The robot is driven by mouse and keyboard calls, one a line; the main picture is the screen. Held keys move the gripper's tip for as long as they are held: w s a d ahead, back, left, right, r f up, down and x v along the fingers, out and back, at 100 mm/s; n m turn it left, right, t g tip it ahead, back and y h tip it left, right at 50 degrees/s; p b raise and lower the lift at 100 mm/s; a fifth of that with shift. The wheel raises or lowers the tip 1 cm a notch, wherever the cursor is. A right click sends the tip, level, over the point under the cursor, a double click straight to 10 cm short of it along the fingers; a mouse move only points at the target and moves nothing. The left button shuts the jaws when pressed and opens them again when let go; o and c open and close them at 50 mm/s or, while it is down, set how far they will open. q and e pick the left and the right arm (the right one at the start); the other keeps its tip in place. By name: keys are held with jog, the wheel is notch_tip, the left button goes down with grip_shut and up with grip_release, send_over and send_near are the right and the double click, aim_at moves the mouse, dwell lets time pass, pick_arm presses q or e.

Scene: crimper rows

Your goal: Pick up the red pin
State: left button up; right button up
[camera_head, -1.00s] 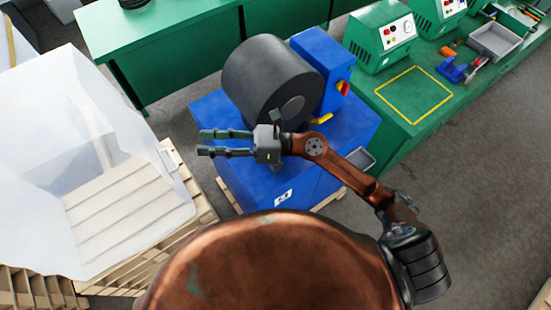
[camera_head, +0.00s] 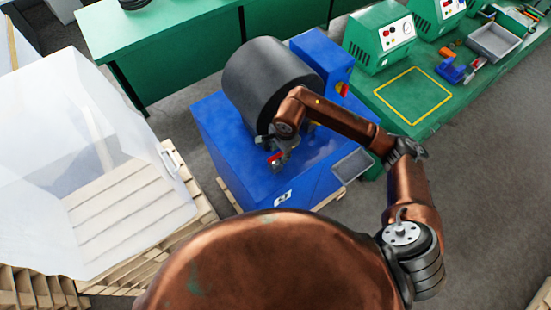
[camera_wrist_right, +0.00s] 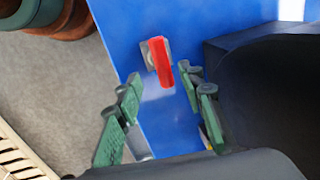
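The red pin (camera_wrist_right: 162,62) shows in the right wrist view as a red bar at a small metal plate on the blue machine base (camera_wrist_right: 120,20). In the head view a small red spot, probably the red pin (camera_head: 275,157), shows at my right gripper (camera_head: 277,152), which is mostly covered by my wrist. In the right wrist view my right gripper (camera_wrist_right: 160,78) is open, its green fingers spread left and right of the pin's near end. No contact shows; I cannot tell how far beyond the fingertips the pin lies. My left gripper is not in view.
A small grey tray (camera_head: 352,166) is at the base's right. A green bench (camera_head: 440,110) is at right. A translucent bin (camera_head: 60,170) on pallets is at left.

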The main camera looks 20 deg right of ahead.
aim_at(278, 155)
jog(key=f, duration=0.1)
jog(key=f+p, duration=0.1)
jog(key=f, duration=0.1)
jog(key=shift+w+a+f+p, duration=0.2)
jog(key=shift+w+a+p, duration=0.05)
jog(key=shift+w+p, duration=0.15)
jog(key=shift+w+f, duration=0.1)
jog(key=shift+f, duration=0.35)
grip_shut()
